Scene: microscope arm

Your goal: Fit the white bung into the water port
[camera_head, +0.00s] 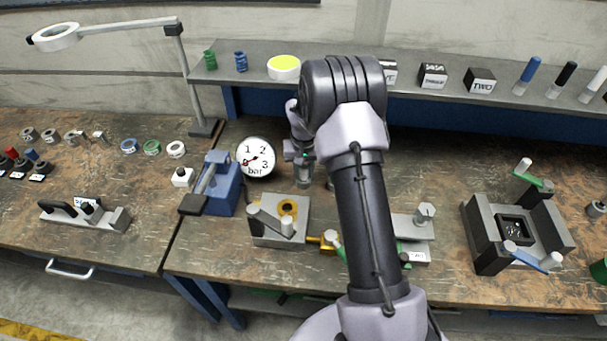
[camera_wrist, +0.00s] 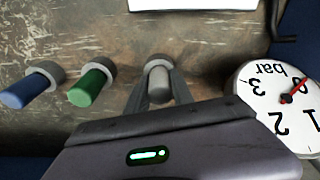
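The white bung (camera_wrist: 159,86), greyish in this light, shows in the wrist view in a grey collar, between the two fingers of my gripper (camera_wrist: 159,80). The fingers lie close along both its sides; I cannot tell whether they press on it. In the head view my gripper (camera_head: 303,172) points down just right of the pressure gauge (camera_head: 256,158), and the bung is hard to make out there. A grey block with a brass-ringed hole (camera_head: 288,207) stands in front of my gripper. It may hold the water port, but no readable label confirms this.
A green bung (camera_wrist: 87,89) and a blue bung (camera_wrist: 26,92) stand in collars beside the white one. A blue clamp (camera_head: 222,188) stands left of the gauge. A brass nozzle (camera_head: 322,243) sticks out right of the block. My arm hides the bench behind it.

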